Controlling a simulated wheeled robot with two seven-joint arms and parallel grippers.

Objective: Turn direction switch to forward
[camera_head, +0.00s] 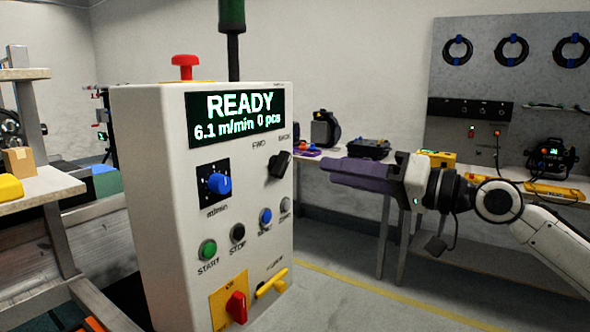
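The direction switch (280,164) is a black knob at the upper right of the white control box's front face, with FWD printed to its upper left and BACK to its upper right. The knob seems to lean towards BACK. My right gripper (326,170) comes in from the right at about the knob's height, its dark purple fingers pointing left. In the picture it is a short way right of the knob and appears apart from it. The fingers show side-on, so their opening is hidden. My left gripper is out of view.
The control box (160,200) has a display (236,117) reading READY, a blue dial (219,184), several push buttons, a red rotary switch (237,306), a yellow handle (272,283) and a red mushroom button (185,66) on top. A workbench (400,180) with tools stands behind my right arm.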

